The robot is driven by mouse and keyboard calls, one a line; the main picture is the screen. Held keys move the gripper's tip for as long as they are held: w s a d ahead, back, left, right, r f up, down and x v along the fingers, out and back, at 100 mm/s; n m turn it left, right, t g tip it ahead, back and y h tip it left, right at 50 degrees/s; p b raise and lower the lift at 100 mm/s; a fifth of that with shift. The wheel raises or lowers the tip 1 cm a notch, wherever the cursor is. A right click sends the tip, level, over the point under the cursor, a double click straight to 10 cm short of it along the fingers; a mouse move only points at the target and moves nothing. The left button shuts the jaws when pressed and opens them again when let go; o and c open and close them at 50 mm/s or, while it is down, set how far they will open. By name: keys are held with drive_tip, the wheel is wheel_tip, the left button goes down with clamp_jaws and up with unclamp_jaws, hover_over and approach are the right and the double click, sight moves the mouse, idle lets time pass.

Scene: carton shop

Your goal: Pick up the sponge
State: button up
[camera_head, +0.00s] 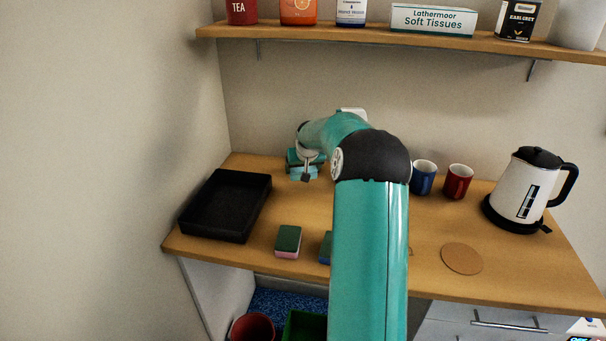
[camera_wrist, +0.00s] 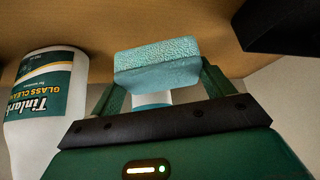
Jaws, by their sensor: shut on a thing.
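A teal sponge (camera_wrist: 157,62) with a rough upper layer sits between the fingers of my gripper (camera_wrist: 160,84) in the wrist view. My gripper is shut on it, one green finger at each side. In the head view my gripper is at the back left of the wooden table, right of the black tray; the held sponge is hard to make out there. Another sponge, green over pink (camera_head: 288,240), lies near the table's front edge. A partly hidden bluish block (camera_head: 325,248) lies beside it, behind my arm.
The black tray (camera_head: 239,232) stands at the table's left; its dark edge shows in the wrist view (camera_wrist: 285,28). A glass cleaner bottle (camera_wrist: 45,95) is close beside my gripper. Blue (camera_head: 424,178) and red (camera_head: 458,181) mugs, a kettle (camera_head: 522,185) and a round coaster (camera_head: 461,258) are right.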

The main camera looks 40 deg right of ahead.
drive_tip(key=s+a+r, duration=0.7)
drive_tip(key=s+r, duration=0.2)
drive_tip(key=s, duration=0.2)
drive_tip(key=shift+a, duration=0.2)
drive_tip(key=shift+w, duration=0.1)
drive_tip(key=o, duration=0.3)
drive_tip(key=shift+c, duration=0.9)
